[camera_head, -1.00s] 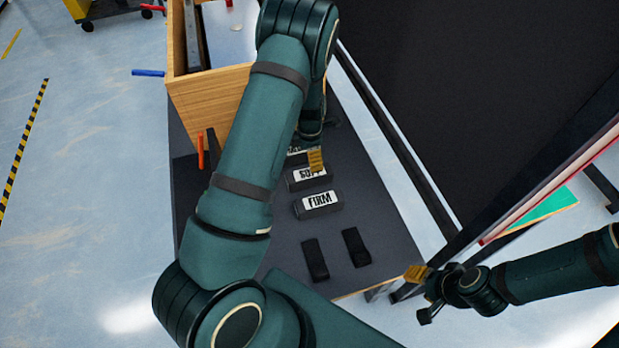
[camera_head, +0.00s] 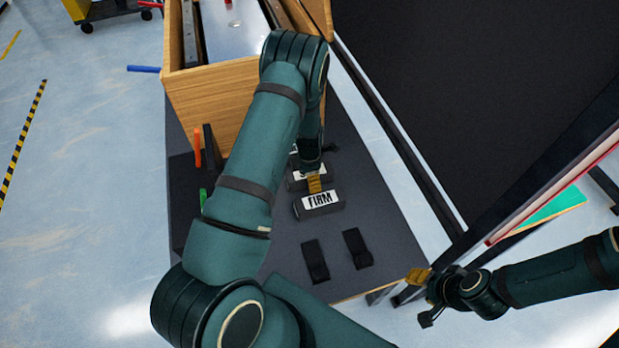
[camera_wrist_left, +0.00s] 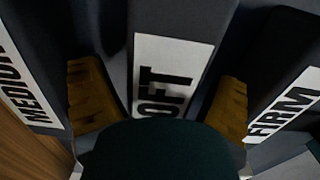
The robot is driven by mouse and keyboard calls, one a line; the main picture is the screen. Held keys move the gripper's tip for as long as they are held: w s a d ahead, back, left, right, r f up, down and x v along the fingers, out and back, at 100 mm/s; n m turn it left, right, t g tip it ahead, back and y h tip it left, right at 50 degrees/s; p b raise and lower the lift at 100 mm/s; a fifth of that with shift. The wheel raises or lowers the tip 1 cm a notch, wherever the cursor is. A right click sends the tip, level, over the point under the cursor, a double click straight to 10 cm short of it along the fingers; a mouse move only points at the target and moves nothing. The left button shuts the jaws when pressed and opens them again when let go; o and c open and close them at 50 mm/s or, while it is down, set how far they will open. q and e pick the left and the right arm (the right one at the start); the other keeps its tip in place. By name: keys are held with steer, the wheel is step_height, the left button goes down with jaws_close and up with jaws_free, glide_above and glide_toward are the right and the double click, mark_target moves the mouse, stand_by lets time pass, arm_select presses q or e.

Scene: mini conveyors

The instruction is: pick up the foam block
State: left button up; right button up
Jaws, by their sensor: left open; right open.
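Dark blocks with white labels lie in a row on the dark table. The block labelled SOFT (camera_head: 296,182) is partly hidden by my left gripper (camera_head: 314,182) in the head view. In the left wrist view the SOFT block (camera_wrist_left: 182,35) lies between the two yellow-brown fingers of my left gripper (camera_wrist_left: 160,100), which are open with one on each side. I cannot tell whether they touch it. The FIRM block (camera_head: 320,208) is just in front, and the MEDIUM block (camera_wrist_left: 25,75) is on the other side. My right gripper (camera_head: 420,280) is open and empty near the table's right corner.
A wooden box (camera_head: 210,105) stands behind the blocks. Two black pieces (camera_head: 315,261) (camera_head: 357,248) lie nearer the front edge. An orange item (camera_head: 197,148) and a green item (camera_head: 203,196) are at the left. The table (camera_head: 370,190) is clear to the right.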

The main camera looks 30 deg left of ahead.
arm_select(q)
steer(key=shift+r, duration=0.1)
steer(key=shift+c, duration=0.3)
steer(key=c, duration=1.2)
